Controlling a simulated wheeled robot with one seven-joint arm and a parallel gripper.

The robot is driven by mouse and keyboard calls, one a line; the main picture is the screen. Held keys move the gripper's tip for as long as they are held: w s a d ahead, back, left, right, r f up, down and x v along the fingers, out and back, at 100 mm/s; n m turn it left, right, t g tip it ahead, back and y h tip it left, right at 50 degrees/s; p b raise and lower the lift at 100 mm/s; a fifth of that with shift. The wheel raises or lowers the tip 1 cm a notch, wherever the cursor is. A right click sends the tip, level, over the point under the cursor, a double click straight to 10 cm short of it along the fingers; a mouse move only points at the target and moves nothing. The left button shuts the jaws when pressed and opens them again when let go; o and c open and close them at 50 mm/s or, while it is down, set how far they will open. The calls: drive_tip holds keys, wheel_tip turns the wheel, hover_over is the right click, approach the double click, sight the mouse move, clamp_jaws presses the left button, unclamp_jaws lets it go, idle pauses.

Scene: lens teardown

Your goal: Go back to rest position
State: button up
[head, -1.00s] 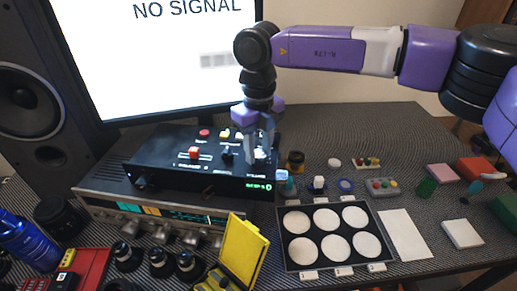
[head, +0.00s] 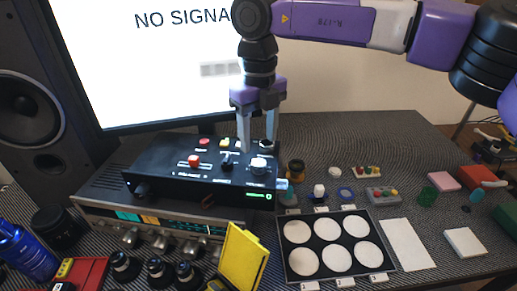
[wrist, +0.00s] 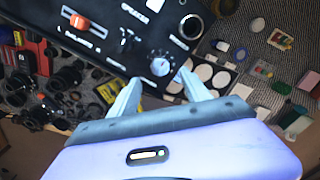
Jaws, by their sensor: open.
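My gripper (head: 258,140) is open and empty, pointing down just above the right end of the black control box (head: 165,180). Its two fingers are apart. A silver knob (head: 259,165) on the box sits below and between the fingers, clear of them as far as I can tell. In the wrist view the open fingers of my gripper (wrist: 158,92) point toward the same knob (wrist: 160,66). An orange-red slider (head: 194,160) is on the box's left part.
The box stands on a silver receiver (head: 95,205). A monitor (head: 150,70) stands close behind. A tray with white discs (head: 283,252), a yellow case (head: 243,257), black lens parts (head: 124,267) and small items crowd the table. The table's back right is clear.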

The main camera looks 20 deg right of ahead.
drive_tip(key=shift+r, duration=0.55)
